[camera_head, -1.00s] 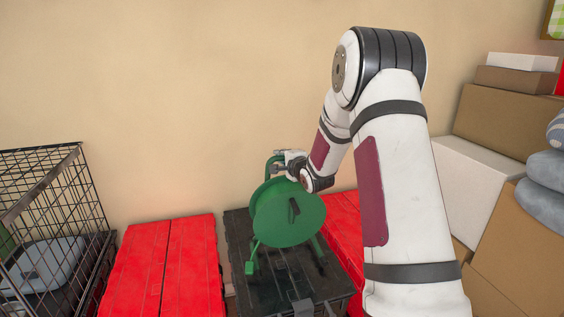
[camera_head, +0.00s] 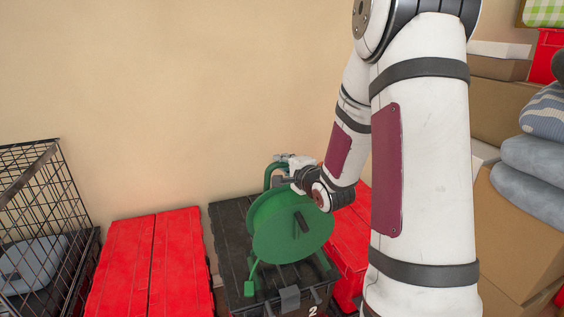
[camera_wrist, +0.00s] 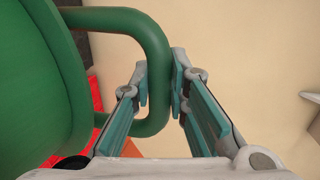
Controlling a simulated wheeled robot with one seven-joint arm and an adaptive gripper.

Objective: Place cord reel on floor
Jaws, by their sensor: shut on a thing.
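The green cord reel (camera_head: 289,228) is in the middle of the head view, over the black tote (camera_head: 236,242). Its round drum faces me, with a dark crank knob on the front and a green frame around it. I cannot tell whether its feet touch the lid. My gripper (camera_head: 287,168) is at the top back of the reel. In the wrist view my gripper (camera_wrist: 160,88) is shut on the reel's green tube handle (camera_wrist: 155,60), one finger on each side. The drum (camera_wrist: 35,85) fills the left of that view. The floor is hidden in the head view.
Red totes stand on both sides of the black one, left (camera_head: 152,265) and right (camera_head: 349,236). A black wire crate (camera_head: 45,225) is at the far left. Cardboard boxes (camera_head: 520,240) and grey folded cushions (camera_head: 540,165) are stacked at the right. A bare wall (camera_head: 180,100) is behind.

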